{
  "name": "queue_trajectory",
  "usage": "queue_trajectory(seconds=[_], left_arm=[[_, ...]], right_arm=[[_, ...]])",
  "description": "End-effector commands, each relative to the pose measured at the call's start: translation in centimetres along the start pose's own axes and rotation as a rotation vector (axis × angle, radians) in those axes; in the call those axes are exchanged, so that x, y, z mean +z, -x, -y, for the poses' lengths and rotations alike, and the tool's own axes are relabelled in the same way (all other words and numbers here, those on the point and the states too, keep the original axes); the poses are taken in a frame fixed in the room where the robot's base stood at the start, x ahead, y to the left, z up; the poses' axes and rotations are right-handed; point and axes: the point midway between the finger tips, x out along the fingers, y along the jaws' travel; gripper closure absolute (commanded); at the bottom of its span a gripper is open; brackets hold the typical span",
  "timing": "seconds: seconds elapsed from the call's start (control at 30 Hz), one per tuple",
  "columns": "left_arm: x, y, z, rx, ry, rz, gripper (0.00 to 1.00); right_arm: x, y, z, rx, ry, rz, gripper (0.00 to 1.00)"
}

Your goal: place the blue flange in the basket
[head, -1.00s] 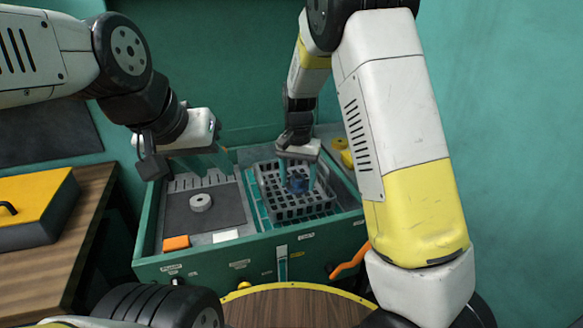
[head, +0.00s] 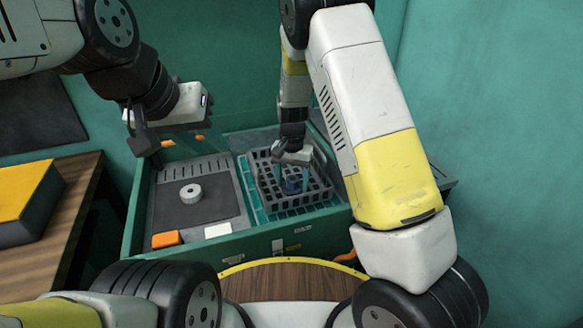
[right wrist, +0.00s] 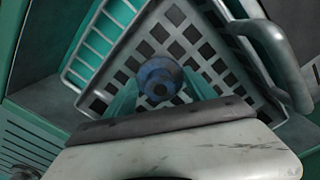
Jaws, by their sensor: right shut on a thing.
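The blue flange (head: 292,186) is inside the grey slotted basket (head: 268,192), at the right of the green bin. My right gripper (head: 291,181) reaches down into the basket and is shut on the flange. In the right wrist view the flange (right wrist: 160,79) is a dark blue ring between the two teal fingers, over the slotted basket floor (right wrist: 180,40). I cannot tell whether it touches the floor. My left gripper (head: 184,135) hangs above the bin's left part; its fingers blend into the teal background.
The bin's left part has a dark mat with a grey ring (head: 190,193), an orange block (head: 166,239) and a white block (head: 217,230). A wooden table (head: 65,220) with a yellow-topped box (head: 27,195) stands at left. A round wooden top (head: 285,283) is in front.

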Motion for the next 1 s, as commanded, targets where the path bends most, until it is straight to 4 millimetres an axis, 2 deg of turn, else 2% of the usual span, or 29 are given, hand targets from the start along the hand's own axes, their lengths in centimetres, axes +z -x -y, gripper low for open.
queue_trajectory(seconds=[0.07,0.4,0.43,0.53,0.87,1.0], left_arm=[[0.0,0.0,0.0,0.000,0.000,0.000,0.64],[0.0,0.0,0.0,0.000,0.000,0.000,0.64],[0.0,0.0,0.0,0.000,0.000,0.000,0.64],[0.0,0.0,0.0,0.000,0.000,0.000,0.64],[0.0,0.0,0.0,0.000,0.000,0.000,0.64],[0.0,0.0,0.0,0.000,0.000,0.000,0.64]], right_arm=[[-0.1,-0.7,0.0,0.000,-0.001,-0.001,0.96],[0.0,-0.9,0.0,0.000,0.000,-0.001,0.96],[0.0,-1.0,0.0,0.000,0.000,-0.001,0.34],[0.0,-1.0,0.0,0.000,0.000,-0.001,0.15],[0.0,-0.8,0.0,0.000,0.000,-0.001,0.14],[-0.1,0.4,0.1,-0.002,0.001,-0.002,0.14]])
